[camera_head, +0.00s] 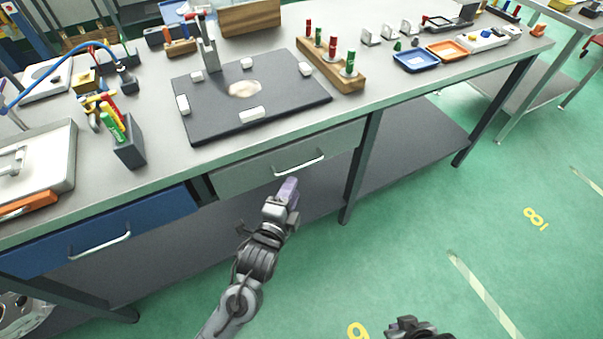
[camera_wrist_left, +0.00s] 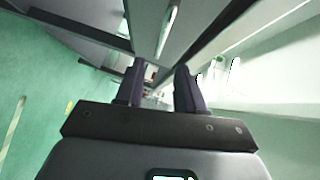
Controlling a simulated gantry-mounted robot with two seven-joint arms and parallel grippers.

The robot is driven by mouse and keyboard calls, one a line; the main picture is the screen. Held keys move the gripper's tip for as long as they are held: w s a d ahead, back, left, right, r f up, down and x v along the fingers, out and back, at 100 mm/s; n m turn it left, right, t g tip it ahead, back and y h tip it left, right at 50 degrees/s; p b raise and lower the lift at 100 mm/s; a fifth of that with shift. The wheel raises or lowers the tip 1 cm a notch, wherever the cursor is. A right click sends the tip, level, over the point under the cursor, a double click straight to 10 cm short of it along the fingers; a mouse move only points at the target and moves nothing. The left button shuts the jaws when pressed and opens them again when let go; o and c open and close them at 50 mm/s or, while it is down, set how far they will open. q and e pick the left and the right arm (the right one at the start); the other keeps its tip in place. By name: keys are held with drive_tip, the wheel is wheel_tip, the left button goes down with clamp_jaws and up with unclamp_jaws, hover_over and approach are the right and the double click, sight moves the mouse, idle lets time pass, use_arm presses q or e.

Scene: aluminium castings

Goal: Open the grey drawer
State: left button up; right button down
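The grey drawer (camera_head: 240,174) is under the front edge of the bench, and its front looks flush with the bench, so it appears shut. Its bar handle (camera_head: 300,167) runs across the middle of the front. My left gripper (camera_head: 289,188) is just below and in front of the handle, and looks apart from it. In the left wrist view its two dark fingers (camera_wrist_left: 160,88) stand apart with nothing clearly between them. A pale bar (camera_wrist_left: 170,28) beyond the fingertips looks like the handle. My right gripper (camera_head: 408,324) shows only partly at the bottom edge; its fingers are unclear.
A blue drawer (camera_head: 150,212) with its own handle is to the left. The bench top holds a dark plate (camera_head: 205,125) and tools. The green floor in front is clear.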

use_arm(q)
drive_tip(key=b+x, duration=0.3)
drive_tip(key=x, duration=0.5)
drive_tip(key=shift+w, duration=0.2)
drive_tip(key=shift+c, duration=0.5)
clamp_jaws()
